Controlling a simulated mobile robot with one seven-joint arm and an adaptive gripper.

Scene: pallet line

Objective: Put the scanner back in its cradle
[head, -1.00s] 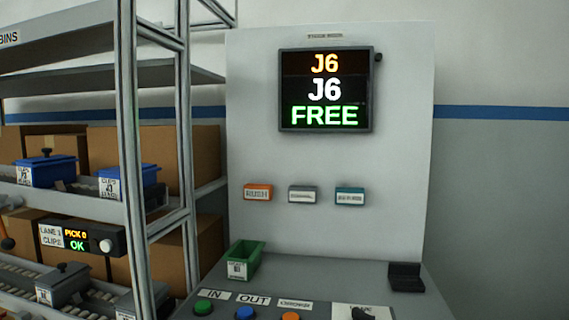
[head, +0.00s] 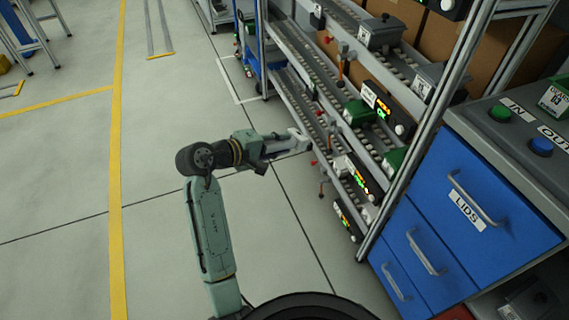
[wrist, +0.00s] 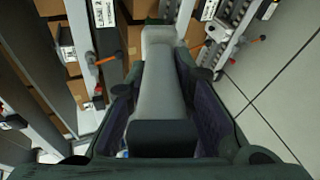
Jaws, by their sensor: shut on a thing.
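My gripper (head: 268,148) is at the end of my outstretched arm, in front of the flow rack. It is shut on a pale grey, long object, which I take to be the scanner (head: 292,142). In the wrist view, the scanner (wrist: 165,85) lies lengthwise between my two dark fingers, with its dark end (wrist: 163,138) nearest the camera. No cradle shows in either view now.
The rack (head: 362,228), with roller lanes, bins and lit displays, stands close beyond my gripper. A blue drawer cabinet (head: 500,243) marked LIDS is at the right, with green and blue buttons on top. Open floor (head: 65,200) lies to the left.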

